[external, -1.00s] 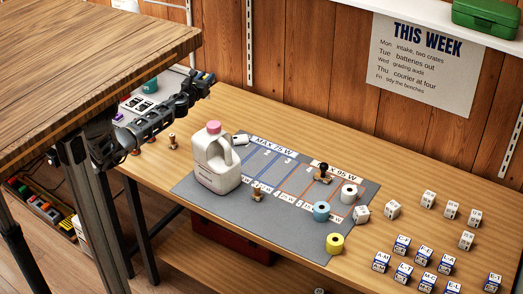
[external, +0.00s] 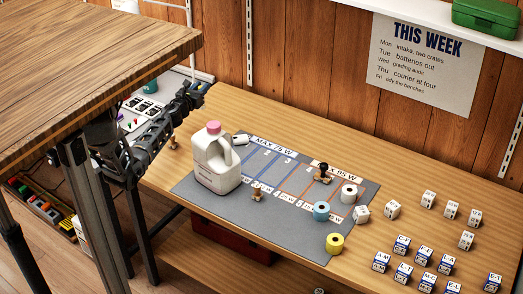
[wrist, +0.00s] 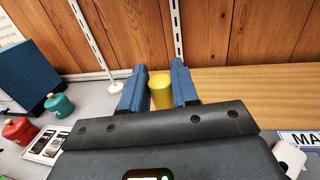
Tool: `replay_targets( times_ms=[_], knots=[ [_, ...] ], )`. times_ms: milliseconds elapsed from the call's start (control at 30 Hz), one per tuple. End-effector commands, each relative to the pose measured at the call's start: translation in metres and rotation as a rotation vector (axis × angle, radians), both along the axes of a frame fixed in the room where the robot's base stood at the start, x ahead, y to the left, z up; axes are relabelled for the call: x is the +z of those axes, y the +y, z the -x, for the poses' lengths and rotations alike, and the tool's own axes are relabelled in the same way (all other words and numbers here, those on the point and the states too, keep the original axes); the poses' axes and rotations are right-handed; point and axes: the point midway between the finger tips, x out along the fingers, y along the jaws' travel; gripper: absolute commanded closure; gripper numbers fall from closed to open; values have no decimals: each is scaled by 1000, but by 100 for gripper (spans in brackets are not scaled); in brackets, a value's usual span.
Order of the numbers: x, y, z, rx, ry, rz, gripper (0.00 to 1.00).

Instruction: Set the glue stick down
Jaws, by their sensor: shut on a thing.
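The glue stick (wrist: 161,91) is a yellow cylinder standing upright between the two blue fingers of my gripper (wrist: 158,90) in the wrist view. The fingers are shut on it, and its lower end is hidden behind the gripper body. In the external view my gripper (external: 196,90) is near the back left of the wooden bench, by the wall. The glue stick cannot be made out clearly there. I cannot tell whether its base touches the surface.
A white jug (external: 215,160) stands on the grey mat (external: 215,215), right of my arm. Rolls and labelled cubes are farther right. Red (wrist: 20,130) and teal (wrist: 59,104) containers, a phone tray (wrist: 45,145) and a blue box (wrist: 25,75) lie left. Bare wood lies right of my gripper.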

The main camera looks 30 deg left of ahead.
Motion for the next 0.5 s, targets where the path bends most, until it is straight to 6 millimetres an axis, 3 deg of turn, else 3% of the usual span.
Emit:
replay_targets(
  times_ms=[200, 500],
  knots=[
    [-39, -1, 1, 0, 0, 3, 100],
    [-57, -1, 1, 0, -1, 1, 100]
  ],
)
